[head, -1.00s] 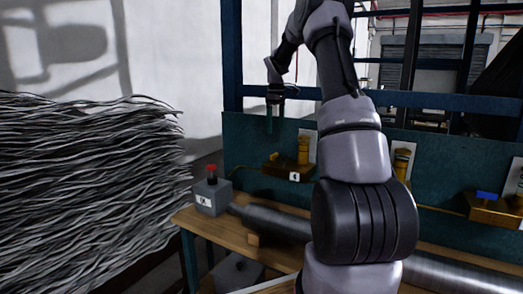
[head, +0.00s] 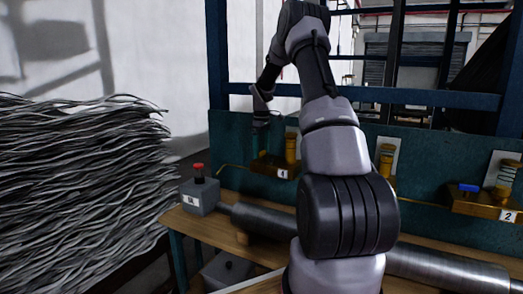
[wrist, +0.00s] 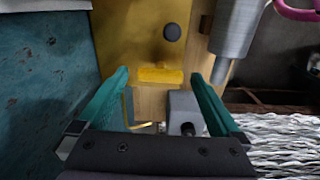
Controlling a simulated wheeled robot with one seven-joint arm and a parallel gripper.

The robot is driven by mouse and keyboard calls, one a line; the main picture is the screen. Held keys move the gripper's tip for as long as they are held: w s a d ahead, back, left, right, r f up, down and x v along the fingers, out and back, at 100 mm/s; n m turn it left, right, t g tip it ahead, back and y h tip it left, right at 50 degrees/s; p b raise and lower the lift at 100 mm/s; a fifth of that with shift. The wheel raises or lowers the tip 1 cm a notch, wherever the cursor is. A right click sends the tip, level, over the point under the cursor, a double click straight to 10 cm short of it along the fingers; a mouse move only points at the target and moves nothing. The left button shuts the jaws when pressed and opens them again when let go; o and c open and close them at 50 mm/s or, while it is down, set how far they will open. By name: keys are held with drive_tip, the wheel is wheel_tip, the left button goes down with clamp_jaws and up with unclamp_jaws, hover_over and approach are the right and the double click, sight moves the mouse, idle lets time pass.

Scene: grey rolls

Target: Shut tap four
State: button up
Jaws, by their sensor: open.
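Tap four is a brass block (head: 268,165) with a white label "4" and an upright brass cylinder (head: 292,148) at its right. In the wrist view its yellow bar handle (wrist: 160,76) lies crosswise on the brass body (wrist: 135,35). My gripper (head: 262,150) is above the left part of the tap, pointing down. In the wrist view its teal fingers are open (wrist: 159,80), one at each end of the handle, with gaps visible on both sides. The handle is hidden by the fingers in the head view.
A grey box with a red knob (head: 199,196) stands at the bench's left end. A steel roll (head: 262,222) lies along the wooden bench. Tap two (head: 487,203) with a blue handle is at right; another tap (head: 386,160) is partly behind my arm. A teal panel (head: 425,170) stands behind.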

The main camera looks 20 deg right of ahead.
drive_tip(key=c, duration=1.3)
drive_tip(key=shift+m, duration=0.3)
drive_tip(key=m, duration=0.3)
drive_tip(key=shift+m, duration=0.3)
drive_tip(key=m, duration=0.4)
drive_tip(key=shift+m, duration=0.3)
drive_tip(key=m, duration=0.4)
drive_tip(key=shift+m, duration=2.1)
